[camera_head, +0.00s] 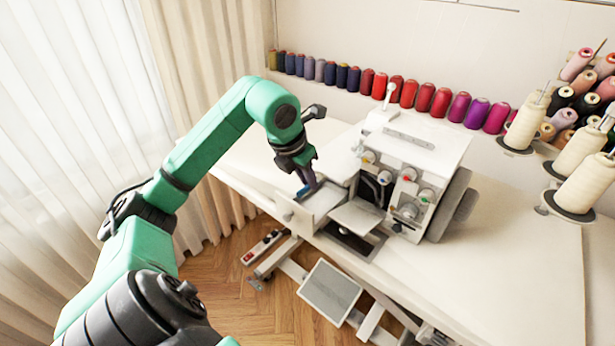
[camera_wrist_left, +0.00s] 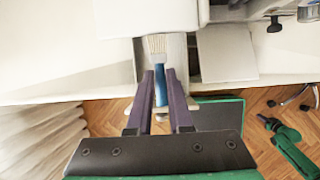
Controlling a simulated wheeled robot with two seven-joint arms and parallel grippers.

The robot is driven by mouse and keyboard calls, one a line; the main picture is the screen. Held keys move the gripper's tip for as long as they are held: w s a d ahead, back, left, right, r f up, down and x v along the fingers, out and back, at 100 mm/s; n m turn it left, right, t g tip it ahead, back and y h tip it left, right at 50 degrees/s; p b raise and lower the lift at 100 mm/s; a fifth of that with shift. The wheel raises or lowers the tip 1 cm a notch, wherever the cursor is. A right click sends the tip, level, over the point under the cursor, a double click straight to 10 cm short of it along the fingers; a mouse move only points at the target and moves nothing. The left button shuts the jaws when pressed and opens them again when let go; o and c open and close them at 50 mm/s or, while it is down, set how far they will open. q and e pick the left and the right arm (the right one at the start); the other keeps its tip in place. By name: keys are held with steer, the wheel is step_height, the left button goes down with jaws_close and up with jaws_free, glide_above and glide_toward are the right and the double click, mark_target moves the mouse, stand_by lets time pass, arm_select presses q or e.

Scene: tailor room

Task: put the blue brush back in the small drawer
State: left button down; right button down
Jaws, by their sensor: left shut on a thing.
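The blue brush shows in the left wrist view (camera_wrist_left: 160,85), with its pale bristles pointing away from my gripper. A little of its blue shows in the head view (camera_head: 302,191). My left gripper (camera_head: 309,182) is shut on its handle, with the two fingers (camera_wrist_left: 159,80) on either side. The small drawer (camera_head: 287,211) is pulled out at the left side of the white sewing machine (camera_head: 420,150). Brush and fingertips are over the open drawer, whose grey inside shows in the wrist view (camera_wrist_left: 178,55). I cannot tell whether the brush touches the drawer floor. My right gripper is not seen.
A flat white plate (camera_head: 357,216) of the machine is beside the drawer on the right. Several thread spools (camera_head: 425,98) line the back of the white table (camera_head: 510,260), and large cones (camera_head: 578,185) stand at right. The table left of the drawer is clear.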

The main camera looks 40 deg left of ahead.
arm_select(q)
step_height(320, 180, down, 4)
steer(key=b, duration=0.3)
steer(key=shift+f, duration=0.1)
step_height(320, 180, down, 3)
steer(key=b, duration=0.3)
steer(key=shift+f, duration=0.2)
steer(key=shift+r, duration=0.1)
steer(key=c, duration=0.8)
jaws_free()
steer(key=shift+o, duration=0.2)
steer(key=p+v, duration=0.1)
steer(key=v, duration=1.3)
steer(key=shift+s+r, duration=0.2)
steer(key=shift+r, duration=0.05)
